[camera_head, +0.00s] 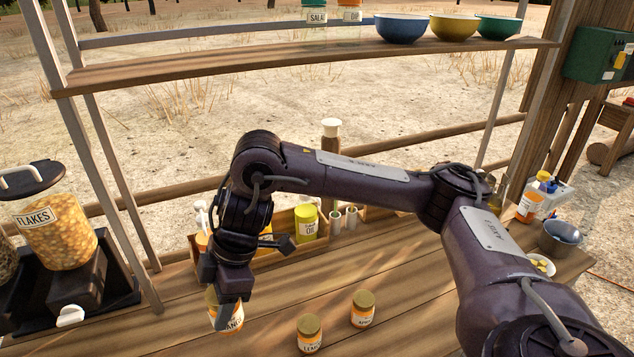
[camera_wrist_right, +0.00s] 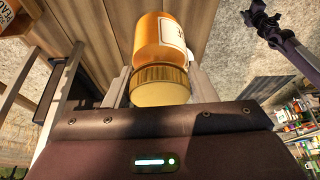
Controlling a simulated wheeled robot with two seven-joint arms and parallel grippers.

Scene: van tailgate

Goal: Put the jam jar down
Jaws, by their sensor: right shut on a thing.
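My right gripper (camera_head: 228,296) points down over the left front part of the wooden table. It is shut on an orange jam jar (camera_head: 226,317) whose label is partly covered; the readable letters end in "ANGE". In the right wrist view the held jar (camera_wrist_right: 161,42) shows its gold lid between the fingers, with the orange body beyond it. The jar looks upright and close to the table top; I cannot tell whether its base touches. My left gripper is not seen in the head view.
Two gold-lidded jars, one labelled lemon (camera_head: 310,334) and another jar (camera_head: 363,309), stand to the right of the held jar. A wooden caddy (camera_head: 275,262) with bottles is behind. A flakes dispenser (camera_head: 60,240) stands left. Bare table (camera_head: 270,300) lies between.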

